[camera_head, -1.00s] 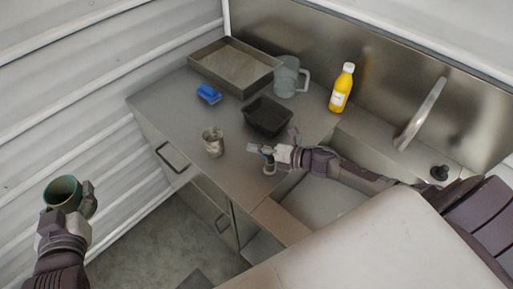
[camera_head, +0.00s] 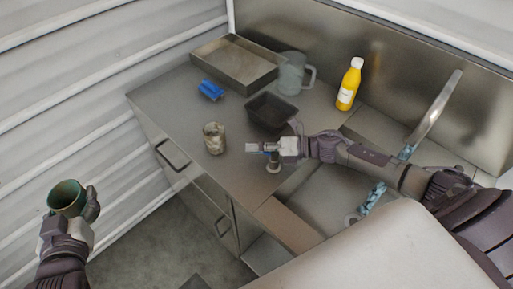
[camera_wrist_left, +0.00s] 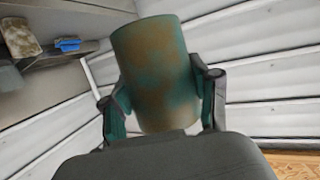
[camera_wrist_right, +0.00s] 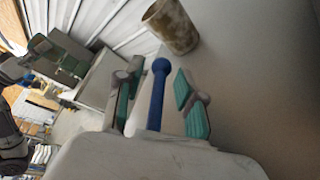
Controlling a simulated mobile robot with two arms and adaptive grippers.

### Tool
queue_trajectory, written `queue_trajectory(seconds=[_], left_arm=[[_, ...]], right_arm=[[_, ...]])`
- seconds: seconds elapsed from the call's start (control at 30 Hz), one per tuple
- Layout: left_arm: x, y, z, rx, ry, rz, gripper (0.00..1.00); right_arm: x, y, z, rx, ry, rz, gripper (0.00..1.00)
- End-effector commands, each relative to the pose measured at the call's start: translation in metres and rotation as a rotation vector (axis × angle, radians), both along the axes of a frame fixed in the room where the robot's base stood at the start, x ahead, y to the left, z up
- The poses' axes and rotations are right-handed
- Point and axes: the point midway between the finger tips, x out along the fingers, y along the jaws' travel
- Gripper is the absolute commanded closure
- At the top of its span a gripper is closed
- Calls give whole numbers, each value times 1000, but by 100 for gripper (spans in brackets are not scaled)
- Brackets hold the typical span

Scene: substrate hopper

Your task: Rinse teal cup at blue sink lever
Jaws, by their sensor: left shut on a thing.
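The teal cup (camera_head: 66,197), rust-stained, is held in my left gripper (camera_head: 80,205), well left of the counter. In the left wrist view the cup (camera_wrist_left: 157,75) is between both fingers, its mouth tilted. My right gripper (camera_head: 256,148) is at the sink lever (camera_head: 273,164) on the counter. In the right wrist view the blue lever (camera_wrist_right: 158,95) stands between its fingers, with gaps on both sides. Bluish water (camera_head: 372,199) runs down into the sink, partly hidden behind my right arm.
A stained beige cup (camera_head: 214,140) stands left of the lever. Behind are a black tray (camera_head: 268,113), a blue sponge (camera_head: 210,90), a metal tray (camera_head: 230,64), a clear pitcher (camera_head: 290,75) and a yellow bottle (camera_head: 349,85). The floor between my left gripper and the cabinet is clear.

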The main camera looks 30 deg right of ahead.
Motion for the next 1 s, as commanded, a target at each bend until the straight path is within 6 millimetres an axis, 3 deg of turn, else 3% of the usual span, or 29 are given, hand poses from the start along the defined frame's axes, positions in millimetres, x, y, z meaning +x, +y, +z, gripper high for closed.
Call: queue_trajectory(seconds=[0.27,0.7,1.0], left_arm=[[0,0,0,0,-1,0,75],[0,0,0,0,-1,0,75],[0,0,0,0,-1,0,75]], right_arm=[[-1,-1,0,1,1,0,61],[-36,-52,12,-2,2,0,61],[-42,-61,16,0,0,0,61]])
